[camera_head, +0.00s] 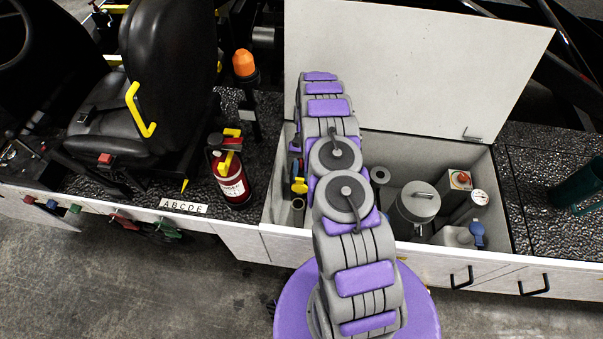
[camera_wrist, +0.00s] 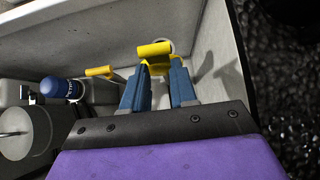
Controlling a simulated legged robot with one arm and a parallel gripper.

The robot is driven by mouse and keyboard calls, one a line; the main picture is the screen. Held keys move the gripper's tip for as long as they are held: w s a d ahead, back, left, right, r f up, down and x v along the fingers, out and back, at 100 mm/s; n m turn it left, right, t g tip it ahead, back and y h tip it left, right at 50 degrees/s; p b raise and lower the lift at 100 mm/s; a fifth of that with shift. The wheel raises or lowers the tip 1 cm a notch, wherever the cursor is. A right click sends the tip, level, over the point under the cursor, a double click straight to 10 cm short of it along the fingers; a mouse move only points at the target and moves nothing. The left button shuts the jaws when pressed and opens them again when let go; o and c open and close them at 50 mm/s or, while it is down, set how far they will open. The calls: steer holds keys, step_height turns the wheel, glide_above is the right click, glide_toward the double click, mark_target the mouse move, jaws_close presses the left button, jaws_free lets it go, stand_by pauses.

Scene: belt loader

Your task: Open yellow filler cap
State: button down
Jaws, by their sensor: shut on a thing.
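In the wrist view my gripper (camera_wrist: 159,80) has its blue fingers closed around a yellow cap (camera_wrist: 154,50) with a bar-like top. The fingers hide its lower part. A pale round edge shows behind it, and I cannot tell whether the cap still sits on its neck. In the head view a yellow piece (camera_head: 299,186) shows beside my arm at the left end of the open white compartment (camera_head: 480,240). A round pipe opening (camera_head: 298,204) shows just below it. My arm hides most of that corner.
A grey lidded pot (camera_head: 417,202), a blue-capped container (camera_head: 478,234), a red-topped box (camera_head: 460,180) and a gauge (camera_head: 480,197) fill the compartment's right part. Its raised lid (camera_head: 430,60) stands behind. A red extinguisher (camera_head: 231,178) stands left. Another yellow handle (camera_wrist: 100,71) is left of my fingers.

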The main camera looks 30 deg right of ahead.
steer(key=shift+f, duration=0.1)
steer(key=c, duration=1)
jaws_free()
steer(key=shift+w, duration=0.1)
steer(key=shift+o, duration=0.8)
steer(key=shift+d, duration=0.1)
steer(key=v, duration=0.7)
steer(key=shift+w+p, duration=0.15)
steer(key=shift+p, duration=0.15)
steer(key=shift+d, duration=0.1)
